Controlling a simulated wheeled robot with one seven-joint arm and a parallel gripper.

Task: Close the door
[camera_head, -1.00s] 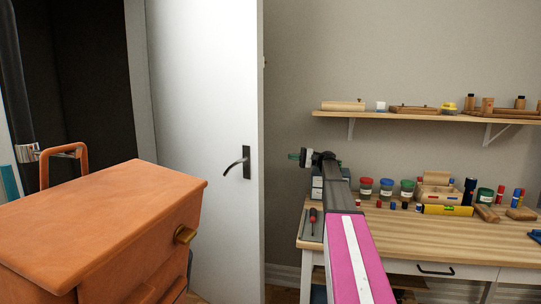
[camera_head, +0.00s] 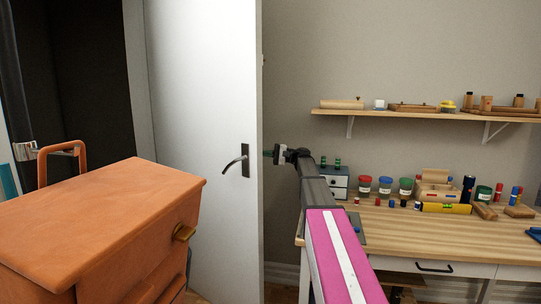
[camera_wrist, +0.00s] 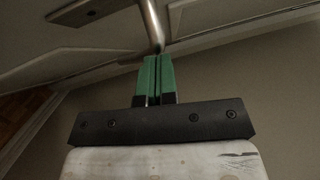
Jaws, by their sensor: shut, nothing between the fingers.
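The white door (camera_head: 203,110) stands open at the left of the head view, with its free edge toward the middle. A dark handle plate (camera_head: 246,160) with a metal lever (camera_head: 233,163) is on its face near that edge. My gripper (camera_head: 268,153) is at the door's free edge at handle height, partly hidden by the door. In the wrist view, my gripper's green fingers (camera_wrist: 158,58) are together and empty. A metal lever (camera_wrist: 151,22) lies just beyond their tips; I cannot tell whether they touch.
An orange cabinet (camera_head: 85,215) with a brass drawer knob stands in front of the door's lower left. A wooden workbench (camera_head: 440,235) with jars and tools is at the right, below a wall shelf (camera_head: 430,114). The dark doorway (camera_head: 85,70) is at far left.

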